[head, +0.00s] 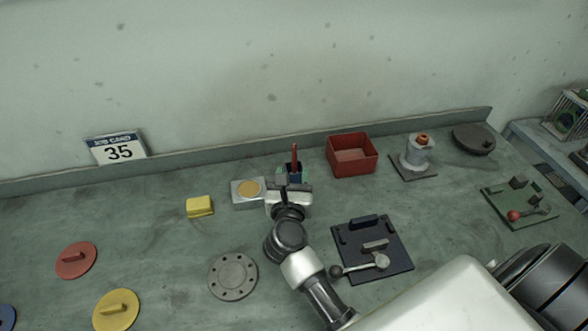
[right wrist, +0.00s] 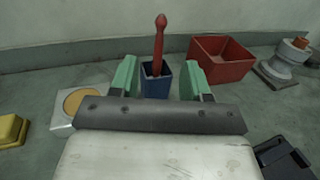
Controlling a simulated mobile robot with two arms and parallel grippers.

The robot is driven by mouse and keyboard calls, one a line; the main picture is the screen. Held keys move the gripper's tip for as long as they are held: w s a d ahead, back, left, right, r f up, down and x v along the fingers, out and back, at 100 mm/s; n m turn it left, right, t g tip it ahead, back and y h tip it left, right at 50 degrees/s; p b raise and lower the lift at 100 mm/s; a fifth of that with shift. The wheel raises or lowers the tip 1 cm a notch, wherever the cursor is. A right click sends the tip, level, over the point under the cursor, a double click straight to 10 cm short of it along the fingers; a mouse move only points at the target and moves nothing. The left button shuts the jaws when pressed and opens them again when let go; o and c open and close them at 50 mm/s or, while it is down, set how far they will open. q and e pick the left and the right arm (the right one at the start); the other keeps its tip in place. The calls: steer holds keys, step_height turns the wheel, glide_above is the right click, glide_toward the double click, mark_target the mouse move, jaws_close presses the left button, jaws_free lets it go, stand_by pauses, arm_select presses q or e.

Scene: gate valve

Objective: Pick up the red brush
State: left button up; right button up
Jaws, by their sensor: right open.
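The red brush (right wrist: 159,45) stands upright in a dark blue square holder (right wrist: 156,84), its handle pointing up; its lower end is hidden inside. In the head view the red brush (head: 294,158) shows above my right gripper (head: 294,178), which partly hides the holder. In the right wrist view my right gripper (right wrist: 158,78) is open, its green fingers on either side of the holder in the picture. The holder appears a little beyond the fingertips; I cannot tell the exact gap. Nothing is held. My left gripper is out of view.
A red open box (head: 352,168) stands just right of the holder, and a grey block with a yellow disc (head: 249,190) just left. A yellow block (head: 200,206), a grey flange (head: 233,276) and a dark plate with a lever (head: 345,262) lie nearer. The wall rises behind.

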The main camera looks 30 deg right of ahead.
mark_target(294, 155)
steer(key=p+x, duration=0.1)
steer(key=x, duration=0.3)
steer(key=shift+w+d+r, duration=0.15)
steer(key=shift+w, duration=0.15)
steer(key=shift+w+d+r, duration=0.15)
steer(key=shift+w, duration=0.1)
steer(key=p+x, duration=0.1)
steer(key=x, duration=0.3)
steer(key=shift+w+d+p, duration=0.1)
steer(key=shift+w+p, duration=0.15)
steer(key=shift+p, duration=0.1)
steer(key=shift+s, duration=0.1)
steer(key=shift+c, duration=1)
jaws_close()
